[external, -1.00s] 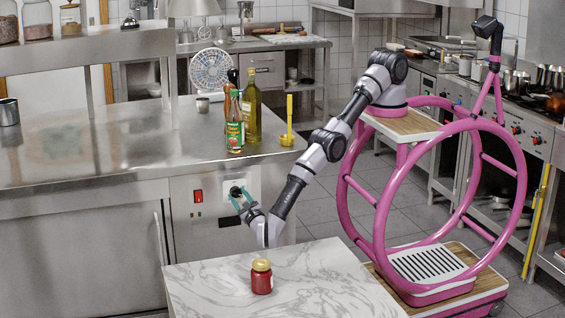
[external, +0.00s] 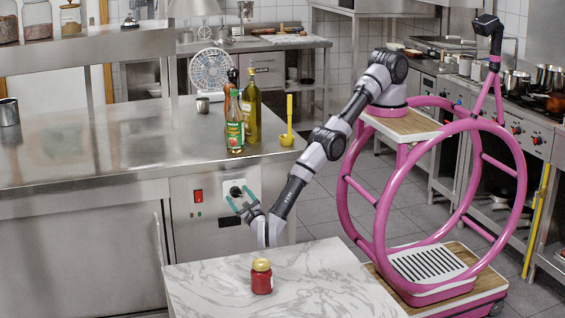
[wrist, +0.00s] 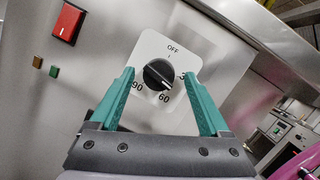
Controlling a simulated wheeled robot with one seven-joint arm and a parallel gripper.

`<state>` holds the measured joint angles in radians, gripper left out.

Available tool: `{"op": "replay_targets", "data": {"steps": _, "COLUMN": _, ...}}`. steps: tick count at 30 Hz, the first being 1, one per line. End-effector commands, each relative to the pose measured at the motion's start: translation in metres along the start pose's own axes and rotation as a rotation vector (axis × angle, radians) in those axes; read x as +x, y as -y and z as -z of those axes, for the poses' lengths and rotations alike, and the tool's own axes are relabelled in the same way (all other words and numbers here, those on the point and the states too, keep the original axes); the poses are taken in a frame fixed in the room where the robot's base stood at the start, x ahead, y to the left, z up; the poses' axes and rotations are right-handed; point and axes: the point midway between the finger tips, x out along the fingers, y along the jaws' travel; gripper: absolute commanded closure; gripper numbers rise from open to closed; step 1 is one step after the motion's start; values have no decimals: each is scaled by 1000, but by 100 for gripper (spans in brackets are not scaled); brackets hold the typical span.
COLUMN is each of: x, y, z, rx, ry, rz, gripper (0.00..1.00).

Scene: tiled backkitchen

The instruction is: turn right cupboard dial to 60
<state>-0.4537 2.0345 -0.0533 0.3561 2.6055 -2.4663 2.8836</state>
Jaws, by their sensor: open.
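The black dial (external: 236,190) sits on a white plate on the front of the steel cupboard. In the wrist view the dial (wrist: 158,74) has OFF above it, 90 at lower left, 60 below and a partly hidden 3 at right. A light line slants across its face; I cannot tell for sure which number it marks. My gripper (external: 243,197) is open in front of the dial. In the wrist view its teal fingers (wrist: 158,78) stand apart on the left and right of the dial, with clear gaps, not touching it.
A red switch (wrist: 69,22) and two small lamps are left of the dial. A marble-topped table (external: 200,290) with a red jar (external: 261,278) stands below my forearm. Bottles (external: 252,110) stand on the steel counter above the cupboard.

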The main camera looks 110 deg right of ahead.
Motion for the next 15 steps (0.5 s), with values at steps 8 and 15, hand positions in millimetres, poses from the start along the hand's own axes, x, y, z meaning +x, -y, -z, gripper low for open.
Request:
{"op": "replay_targets", "data": {"steps": 8, "x": -2, "y": 0, "z": -4, "rx": -129, "ry": 0, "rz": -40, "gripper": 20}}
{"op": "replay_targets", "data": {"steps": 15, "x": -1, "y": 2, "z": -4, "rx": -339, "ry": -19, "rz": -102, "gripper": 20}}
